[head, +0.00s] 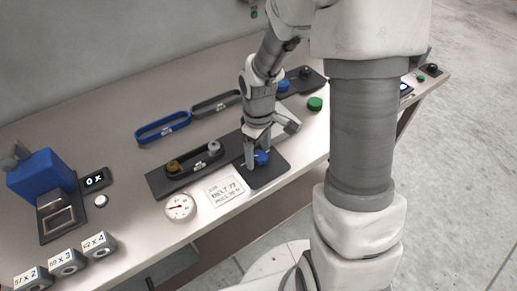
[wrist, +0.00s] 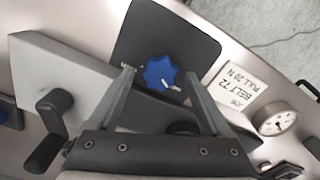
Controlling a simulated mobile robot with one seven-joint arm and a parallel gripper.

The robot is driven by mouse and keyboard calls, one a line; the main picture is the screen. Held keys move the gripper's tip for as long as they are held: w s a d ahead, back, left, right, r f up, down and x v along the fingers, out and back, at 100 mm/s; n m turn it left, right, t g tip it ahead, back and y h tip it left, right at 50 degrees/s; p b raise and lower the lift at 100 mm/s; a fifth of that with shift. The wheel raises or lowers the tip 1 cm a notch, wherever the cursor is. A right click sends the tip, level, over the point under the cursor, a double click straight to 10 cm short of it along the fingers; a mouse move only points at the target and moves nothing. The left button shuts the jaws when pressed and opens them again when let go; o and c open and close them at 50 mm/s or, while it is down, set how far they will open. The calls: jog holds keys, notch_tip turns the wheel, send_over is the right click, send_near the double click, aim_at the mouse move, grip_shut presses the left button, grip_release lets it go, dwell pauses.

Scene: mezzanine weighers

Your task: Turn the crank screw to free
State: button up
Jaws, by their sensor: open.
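A blue star-shaped knob (wrist: 162,73) with a white pointer mark sits on a dark square plate (wrist: 190,35); I take it as the crank screw. In the head view, the knob (head: 261,158) is partly hidden by my gripper (head: 254,163). In the wrist view my gripper (wrist: 160,78) is open, one finger on each side of the knob. I cannot tell whether the fingers touch it. No reading of "free" is legible. A dark housing (head: 157,184) with a brass pulley (head: 173,167) and a grey pulley (head: 214,148) adjoins the plate.
A label reading BELT 72, PULL 20 N (wrist: 232,86) and a round dial (wrist: 277,121) lie beside the plate. A blue belt (head: 162,127) and a dark belt (head: 215,103) lie behind. A light grey block (wrist: 35,65) stands close to my gripper.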

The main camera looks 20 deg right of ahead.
aim_at(258, 155)
notch_tip(258, 155, up, 18)
jog(key=p, duration=0.2)
jog(key=shift+f+p, duration=0.25)
jog(key=shift+p, duration=0.15)
jog(key=s+r+m+t, duration=0.2)
jog(key=s+r+m, duration=0.2)
jog(key=s, duration=0.3)
jog(key=s+r+m+t, duration=0.3)
jog(key=s+r+m, duration=0.1)
jog(key=s, duration=0.3)
jog(key=shift+s+d+r+t, duration=0.2)
jog(key=shift+s+r+t, duration=0.1)
jog(key=shift+r, duration=0.1)
dwell(0.3)
